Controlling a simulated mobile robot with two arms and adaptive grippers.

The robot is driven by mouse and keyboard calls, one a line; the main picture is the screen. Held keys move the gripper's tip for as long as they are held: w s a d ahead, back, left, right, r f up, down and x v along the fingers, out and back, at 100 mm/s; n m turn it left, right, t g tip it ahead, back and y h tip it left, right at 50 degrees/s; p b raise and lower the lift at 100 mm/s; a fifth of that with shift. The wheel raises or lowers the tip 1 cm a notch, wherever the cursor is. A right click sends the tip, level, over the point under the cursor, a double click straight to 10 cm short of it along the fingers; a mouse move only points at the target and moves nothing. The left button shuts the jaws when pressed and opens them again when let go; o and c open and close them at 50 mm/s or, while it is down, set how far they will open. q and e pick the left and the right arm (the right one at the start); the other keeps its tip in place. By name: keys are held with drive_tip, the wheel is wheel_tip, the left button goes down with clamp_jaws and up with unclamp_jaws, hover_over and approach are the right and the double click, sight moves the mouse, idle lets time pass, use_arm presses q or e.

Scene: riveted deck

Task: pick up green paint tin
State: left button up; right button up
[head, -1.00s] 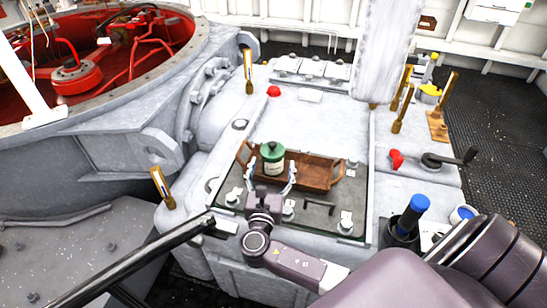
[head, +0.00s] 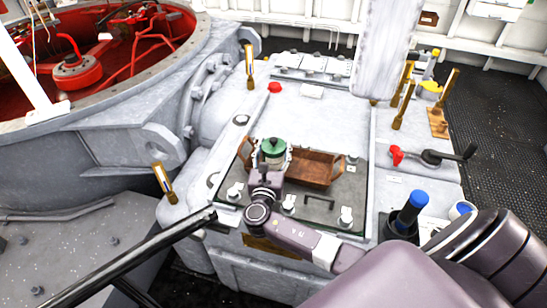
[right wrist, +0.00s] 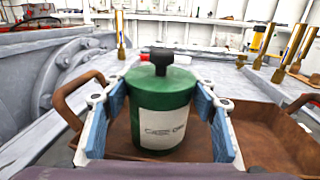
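The green paint tin (head: 272,147) has a white label and a dark knob on its lid. In the right wrist view the tin (right wrist: 160,110) fills the middle. My right gripper (head: 273,160) is at the tin, with one finger on each side of it. In the right wrist view its blue-padded fingers (right wrist: 160,120) are spread, flanking the tin; firm contact with its sides does not show. The tin's lower part is hidden by the gripper in the head view. My left gripper is not in view.
The tray has raised handles at both ends and sits on a dark panel (head: 322,208) with several metal latches. A red-handled crank (head: 430,157) and a blue-topped lever (head: 412,208) stand to the right. Brass posts (head: 163,184) rise around the machine.

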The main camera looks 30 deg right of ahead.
drive_tip(key=c, duration=1)
drive_tip(key=shift+r, duration=0.15)
drive_tip(key=shift+c, duration=0.7)
